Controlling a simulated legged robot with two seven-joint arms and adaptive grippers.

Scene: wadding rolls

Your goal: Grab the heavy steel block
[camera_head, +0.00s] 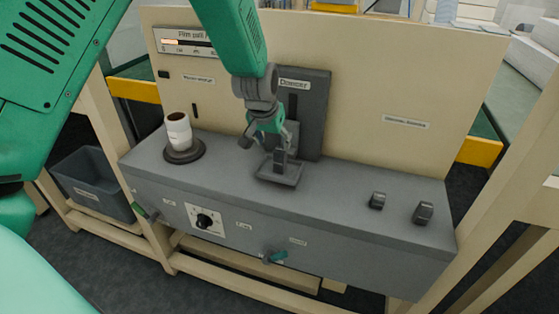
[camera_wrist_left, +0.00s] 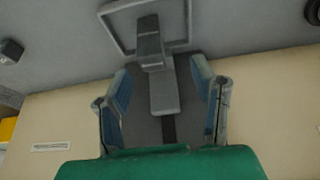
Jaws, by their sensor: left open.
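Two small dark grey blocks, a left one (camera_head: 377,201) and a right one (camera_head: 424,212), stand apart on the bench's right side. I cannot tell whether either is the steel block. A dark block (camera_wrist_left: 10,51) also shows at the left of the left wrist view. My left gripper (camera_head: 265,141) is open above the small grey tray (camera_head: 268,178) in front of the dark upright panel (camera_head: 311,110). In the left wrist view, my left gripper (camera_wrist_left: 160,80) has its fingers spread either side of a grey upright part (camera_wrist_left: 164,92); contact is unclear. My right gripper is out of view.
A white roll or cup (camera_head: 178,131) stands on a dark round base (camera_head: 184,152) at the bench's left. A knob (camera_head: 204,221) and a teal handle (camera_head: 276,257) are on the front face. A grey bin (camera_head: 92,185) sits lower left. Bench top between tray and blocks is clear.

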